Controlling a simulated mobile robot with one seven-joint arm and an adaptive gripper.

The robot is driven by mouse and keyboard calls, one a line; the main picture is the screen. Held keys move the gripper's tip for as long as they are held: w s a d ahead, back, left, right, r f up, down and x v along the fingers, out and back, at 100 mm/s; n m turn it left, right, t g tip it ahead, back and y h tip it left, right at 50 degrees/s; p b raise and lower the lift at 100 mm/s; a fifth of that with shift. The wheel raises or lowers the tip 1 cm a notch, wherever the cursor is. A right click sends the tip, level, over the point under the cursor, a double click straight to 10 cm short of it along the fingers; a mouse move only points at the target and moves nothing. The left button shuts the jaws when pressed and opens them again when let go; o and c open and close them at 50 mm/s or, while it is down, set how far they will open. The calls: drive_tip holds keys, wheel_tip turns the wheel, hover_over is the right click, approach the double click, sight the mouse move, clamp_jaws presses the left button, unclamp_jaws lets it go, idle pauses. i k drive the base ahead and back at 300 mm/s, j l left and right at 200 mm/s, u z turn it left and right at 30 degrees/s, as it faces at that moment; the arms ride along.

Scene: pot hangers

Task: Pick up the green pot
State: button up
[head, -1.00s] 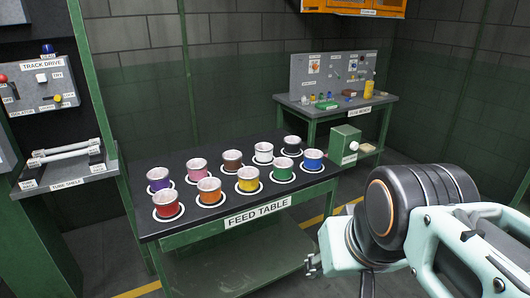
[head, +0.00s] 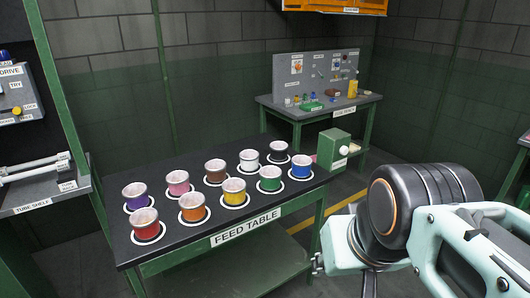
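The green pot (head: 270,177) stands upright on a white ring on the dark feed table (head: 160,254), in the front row. The yellow pot (head: 234,190) is to its left and the blue pot (head: 301,166) to its right. My gripper (head: 317,264) shows only in small part at the lower middle, beside my arm and to the right of the table's front edge. It is apart from the green pot. Its fingers are mostly hidden, so I cannot tell if it is open or shut.
Several other pots, such as the red (head: 146,223) and orange (head: 193,207), stand close together on the table. A green box with a white knob (head: 335,150) is behind its right end. A workbench (head: 345,104) stands at the back. A tube shelf (head: 40,195) is at left.

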sight(270, 179)
drive_tip(key=i+j+z, duration=0.55)
drive_tip(key=i, duration=0.25)
